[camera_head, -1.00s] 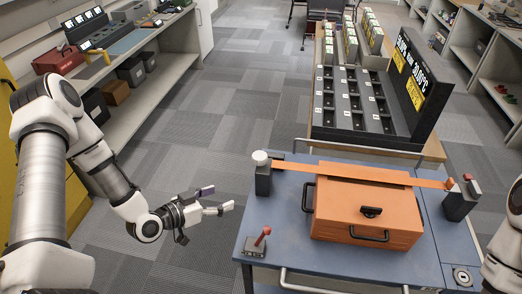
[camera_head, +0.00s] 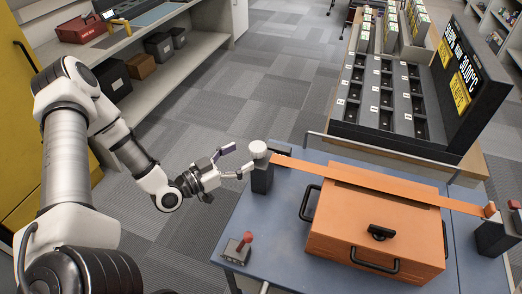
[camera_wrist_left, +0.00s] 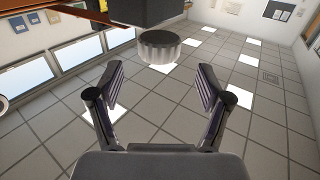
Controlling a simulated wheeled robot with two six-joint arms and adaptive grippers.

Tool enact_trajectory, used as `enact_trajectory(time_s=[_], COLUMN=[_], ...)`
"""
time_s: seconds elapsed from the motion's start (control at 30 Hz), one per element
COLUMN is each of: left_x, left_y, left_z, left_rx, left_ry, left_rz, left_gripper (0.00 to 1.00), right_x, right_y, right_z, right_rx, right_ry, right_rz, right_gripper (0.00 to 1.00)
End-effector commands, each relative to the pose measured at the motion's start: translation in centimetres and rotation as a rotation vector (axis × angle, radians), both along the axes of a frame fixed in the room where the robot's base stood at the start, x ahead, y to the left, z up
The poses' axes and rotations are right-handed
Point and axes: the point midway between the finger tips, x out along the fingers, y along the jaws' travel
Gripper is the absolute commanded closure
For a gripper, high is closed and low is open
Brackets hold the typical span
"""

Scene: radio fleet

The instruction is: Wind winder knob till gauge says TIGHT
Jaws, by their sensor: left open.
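The winder is a dark post (camera_head: 262,178) at the blue table's far left corner, with a white ribbed knob (camera_head: 258,149) on top. An orange strap (camera_head: 375,183) runs from it across an orange case (camera_head: 375,227) to a dark post (camera_head: 497,236) at the right. My left gripper (camera_head: 238,161) is open and empty, just left of the knob, with its fingers pointing towards it. In the left wrist view the knob (camera_wrist_left: 158,48) is ahead of the open fingers, apart from them. No gauge reading can be made out. My right gripper is out of view.
A small red-tipped lever (camera_head: 241,245) stands at the table's left front. A black sorting rack (camera_head: 378,100) with a sign stands behind the table. Shelving (camera_head: 150,60) lines the left. The floor between is clear.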

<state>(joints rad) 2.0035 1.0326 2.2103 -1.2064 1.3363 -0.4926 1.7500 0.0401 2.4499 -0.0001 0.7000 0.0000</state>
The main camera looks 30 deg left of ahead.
Motion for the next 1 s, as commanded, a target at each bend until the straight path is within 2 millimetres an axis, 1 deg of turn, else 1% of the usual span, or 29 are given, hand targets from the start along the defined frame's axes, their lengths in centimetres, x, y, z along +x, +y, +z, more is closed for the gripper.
enact_trajectory(time_s=[0.1, 0.33, 0.47, 0.67, 0.7, 0.77, 0.8, 0.87, 1.0], left_x=[1.8, 5.2, 6.1, 6.1, 6.1, 6.1, 6.1, 6.1, 6.1], left_y=[-0.9, -2.1, -2.4, -2.3, -2.3, -2.3, -2.3, -2.3, -2.3], left_z=[-0.1, 0.0, 0.0, 0.0, 0.0, 0.0, 0.0, 0.0, 0.1], left_rx=[0.005, 0.004, 0.002, 0.0, 0.0, 0.0, 0.0, 0.0, 0.001], left_ry=[-0.001, 0.0, -0.001, 0.0, 0.0, 0.0, 0.0, 0.0, 0.0], left_rz=[-0.008, -0.005, -0.003, 0.0, 0.0, 0.0, -0.001, -0.001, -0.001], left_gripper=[0.22, 0.22, 0.22, 0.22, 0.25, 0.47, 0.61, 0.82, 0.83], right_x=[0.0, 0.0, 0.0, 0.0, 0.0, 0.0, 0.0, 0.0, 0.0], right_y=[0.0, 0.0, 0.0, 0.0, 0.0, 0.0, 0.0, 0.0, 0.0], right_z=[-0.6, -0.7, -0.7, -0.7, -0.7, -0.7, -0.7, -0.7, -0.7], right_rx=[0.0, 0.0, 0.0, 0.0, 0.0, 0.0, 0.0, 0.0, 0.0], right_ry=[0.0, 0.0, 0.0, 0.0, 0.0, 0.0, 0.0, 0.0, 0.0], right_rz=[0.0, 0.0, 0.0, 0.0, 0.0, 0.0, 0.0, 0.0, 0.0], right_gripper=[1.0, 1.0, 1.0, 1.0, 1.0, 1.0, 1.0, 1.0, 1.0])
